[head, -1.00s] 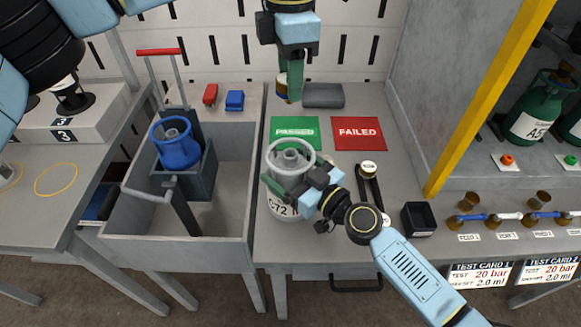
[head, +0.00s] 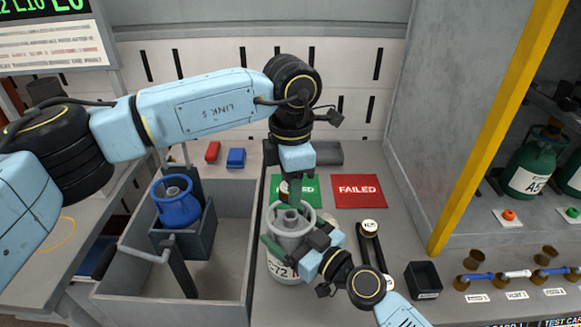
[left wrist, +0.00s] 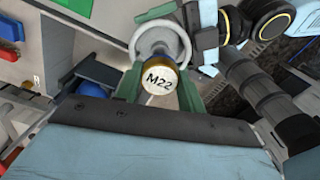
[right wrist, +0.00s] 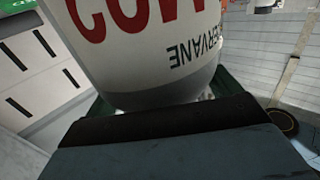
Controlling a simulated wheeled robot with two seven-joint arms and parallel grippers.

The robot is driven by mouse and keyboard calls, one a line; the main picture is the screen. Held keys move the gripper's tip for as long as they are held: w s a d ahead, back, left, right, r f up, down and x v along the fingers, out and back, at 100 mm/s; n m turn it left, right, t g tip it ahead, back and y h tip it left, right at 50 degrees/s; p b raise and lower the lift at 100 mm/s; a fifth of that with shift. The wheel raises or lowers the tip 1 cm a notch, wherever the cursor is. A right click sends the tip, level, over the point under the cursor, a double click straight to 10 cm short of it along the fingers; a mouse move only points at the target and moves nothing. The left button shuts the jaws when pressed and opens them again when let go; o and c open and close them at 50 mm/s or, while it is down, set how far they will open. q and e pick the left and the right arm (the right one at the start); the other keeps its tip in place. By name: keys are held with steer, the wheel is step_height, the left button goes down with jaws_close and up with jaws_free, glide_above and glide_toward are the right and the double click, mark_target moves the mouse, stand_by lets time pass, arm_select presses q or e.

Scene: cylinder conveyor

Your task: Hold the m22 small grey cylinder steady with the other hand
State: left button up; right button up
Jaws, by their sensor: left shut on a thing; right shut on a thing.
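The small grey cylinder (head: 284,268), with a label reading C-72, stands upright on the bench; its round grey collar (head: 291,219) also shows in the left wrist view (left wrist: 181,42). My right gripper (head: 292,252) is shut on the cylinder from the right, and its red-lettered white body (right wrist: 150,50) fills the right wrist view. My left gripper (head: 298,196) is shut on a brass-rimmed piece marked M22 (left wrist: 159,79), close above the collar. Whether the piece touches the valve is hidden.
The green PASSED mat (head: 312,183) and red FAILED mat (head: 358,191) lie behind the cylinder. A blue cylinder (head: 178,208) sits in the trough at left. A dark tool (head: 371,250) and a black box (head: 423,279) lie to the right. A yellow post (head: 490,130) stands beyond.

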arm_select(q)
steer(key=shift+f, duration=0.15)
steer(key=shift+f, duration=0.95)
steer(key=shift+f, duration=1.1)
stand_by(0.9)
steer(key=o, duration=0.3)
steer(key=c, duration=0.4)
steer(key=m, duration=0.5)
steer(key=shift+m, duration=0.4)
steer(key=shift+c, duration=0.2)
